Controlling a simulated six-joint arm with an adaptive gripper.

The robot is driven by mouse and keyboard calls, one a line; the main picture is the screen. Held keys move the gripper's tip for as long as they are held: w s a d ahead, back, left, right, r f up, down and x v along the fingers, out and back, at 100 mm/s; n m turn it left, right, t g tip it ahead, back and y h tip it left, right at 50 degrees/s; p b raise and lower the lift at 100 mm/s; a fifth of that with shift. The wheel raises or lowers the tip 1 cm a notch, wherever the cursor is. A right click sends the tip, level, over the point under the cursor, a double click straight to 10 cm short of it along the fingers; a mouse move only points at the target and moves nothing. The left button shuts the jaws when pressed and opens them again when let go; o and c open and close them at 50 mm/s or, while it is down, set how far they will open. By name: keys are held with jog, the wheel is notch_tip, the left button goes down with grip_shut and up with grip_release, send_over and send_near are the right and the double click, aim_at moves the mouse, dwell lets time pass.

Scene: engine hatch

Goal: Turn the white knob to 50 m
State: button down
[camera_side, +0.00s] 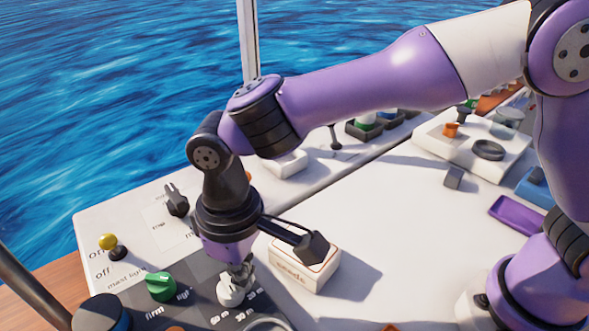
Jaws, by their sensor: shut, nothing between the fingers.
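The white knob (234,289) sits on a dark panel (195,284) at the bottom of the side view, with small number marks printed around its lower right. My gripper (238,268) points down directly over the knob, with its fingertips at or just above the knob's top. The fingers are shut with nothing between them. I cannot tell whether they touch the knob. The knob's pointer and the exact mark it faces are too small and partly hidden to read.
A green knob (160,287) and a dark blue knob (101,313) stand left of the white knob. A yellow-tipped lever (108,242) and a black switch (177,200) are further back. A white box (303,262) stands close on the right. The white surface right of it is mostly clear.

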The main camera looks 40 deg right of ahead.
jog(key=shift+s+a, duration=0.3)
jog(key=shift+a, duration=0.5)
dwell(0.6)
jog(key=shift+s, duration=0.1)
jog(key=shift+s, duration=0.3)
jog(key=shift+r, duration=0.2)
notch_tip(320, 180, up, 6)
jog(key=shift+d+f, duration=0.1)
jog(key=shift+f, duration=0.05)
dwell(0.3)
jog(key=shift+d+f, duration=0.25)
jog(key=shift+f, duration=0.75)
jog(key=shift+d+f, duration=0.25)
jog(key=shift+f, duration=0.8)
jog(key=shift+d+f, duration=0.25)
jog(key=shift+f, duration=0.75)
